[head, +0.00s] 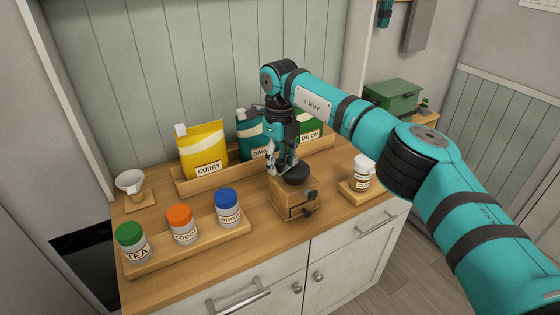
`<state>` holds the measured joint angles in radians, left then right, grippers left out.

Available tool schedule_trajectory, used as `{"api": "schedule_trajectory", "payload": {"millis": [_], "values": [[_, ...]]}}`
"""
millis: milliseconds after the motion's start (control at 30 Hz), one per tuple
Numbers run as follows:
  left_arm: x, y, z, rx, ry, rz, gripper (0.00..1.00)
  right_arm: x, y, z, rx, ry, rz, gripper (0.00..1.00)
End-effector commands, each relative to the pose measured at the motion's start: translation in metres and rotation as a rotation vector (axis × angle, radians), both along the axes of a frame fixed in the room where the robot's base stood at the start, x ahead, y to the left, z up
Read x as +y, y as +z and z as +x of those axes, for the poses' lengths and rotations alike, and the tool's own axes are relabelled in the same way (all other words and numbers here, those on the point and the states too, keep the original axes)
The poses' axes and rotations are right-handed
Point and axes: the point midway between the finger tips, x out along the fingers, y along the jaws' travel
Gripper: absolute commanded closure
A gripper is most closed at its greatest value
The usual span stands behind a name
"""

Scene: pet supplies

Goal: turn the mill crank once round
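The mill (290,205) is a small wooden box with a dark round top (296,175), standing near the front of the wooden counter. A dark knob (311,194) shows at its right front. My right gripper (279,171) points down at the left rear of the mill's top, very close to it. The crank's handle cannot be made out; the gripper covers that spot. Whether the fingers are closed on it is too small to tell. My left gripper is out of view.
A wooden rack (185,182) behind holds a yellow curry bag (203,146) and green bags. A tray (190,250) of capped jars is at left front. A white-lidded jar (361,175) stands right of the mill. A white cup (131,183) sits far left.

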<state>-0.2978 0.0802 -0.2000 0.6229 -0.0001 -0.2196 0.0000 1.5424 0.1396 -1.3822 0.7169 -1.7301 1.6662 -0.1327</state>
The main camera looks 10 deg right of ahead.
Motion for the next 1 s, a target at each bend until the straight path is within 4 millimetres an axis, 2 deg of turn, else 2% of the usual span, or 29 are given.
{"api": "schedule_trajectory", "payload": {"millis": [300,433,567,800,1000], "values": [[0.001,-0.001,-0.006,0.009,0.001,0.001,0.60,-0.001,-0.001,-0.001,0.003,-0.001,-0.001,0.49],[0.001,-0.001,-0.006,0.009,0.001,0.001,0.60,0.000,0.008,0.000,0.002,0.000,-0.001,0.49],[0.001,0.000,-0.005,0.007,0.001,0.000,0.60,0.000,0.031,0.000,0.000,-0.001,0.000,0.49],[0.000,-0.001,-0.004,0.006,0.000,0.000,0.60,0.000,0.083,0.000,-0.001,-0.001,-0.001,0.49],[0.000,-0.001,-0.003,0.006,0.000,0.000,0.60,0.000,0.111,0.000,0.001,-0.002,-0.001,0.49]]}}
